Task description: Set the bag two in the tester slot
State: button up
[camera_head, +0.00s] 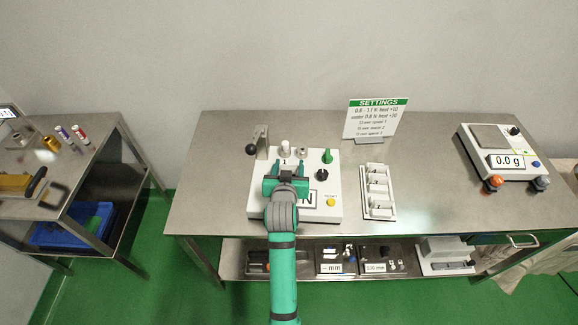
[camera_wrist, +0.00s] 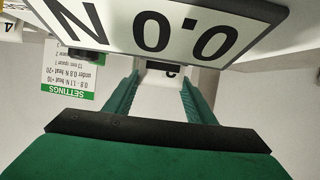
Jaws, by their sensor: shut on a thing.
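The tester (camera_head: 330,207) is a white box on the middle table, with knobs on top and a display reading 0.0 N (camera_wrist: 185,30), upside down in the wrist view. My gripper (camera_head: 285,170) is over the left middle of the tester, low and close to it. In the wrist view my gripper (camera_wrist: 163,80) has both green fingers on either side of a small white bag or tag (camera_wrist: 160,65) with a dark mark, partly cut off by the display panel. The mark is too small to read surely. The tester slot is hidden behind my gripper.
A white rack (camera_head: 380,212) with several compartments and labelled bags stands right of the tester. A settings sign (camera_head: 375,120) stands behind it. A scale (camera_head: 490,140) reading 0.0 g is at the far right. A lever (camera_head: 262,140) rises at the tester's back left.

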jog(key=o, duration=1)
jog(key=shift+w, duration=0.1)
jog(key=shift+o, duration=0.2)
jog(key=shift+d, duration=0.15)
jog(key=shift+s+a, duration=0.25)
jog(key=shift+s, duration=0.1)
jog(key=v, duration=1.1)
jog(key=shift+s+r, duration=0.1)
jog(key=shift+r, duration=0.1)
jog(key=shift+n, duration=0.3)
jog(key=s+f, duration=0.3)
jog(key=s, duration=0.1)
jog(key=s+f, duration=0.2)
jog(key=shift+s+d+f, duration=0.3)
jog(key=shift+s+d, duration=0.05)
jog(key=shift+s, duration=0.05)
jog(key=s+t+y, duration=0.1)
jog(key=s, duration=2.9)
jog(key=shift+s+f+t, duration=0.2)
jog(key=shift+f+t, duration=0.1)
jog(key=shift+t, duration=0.1)
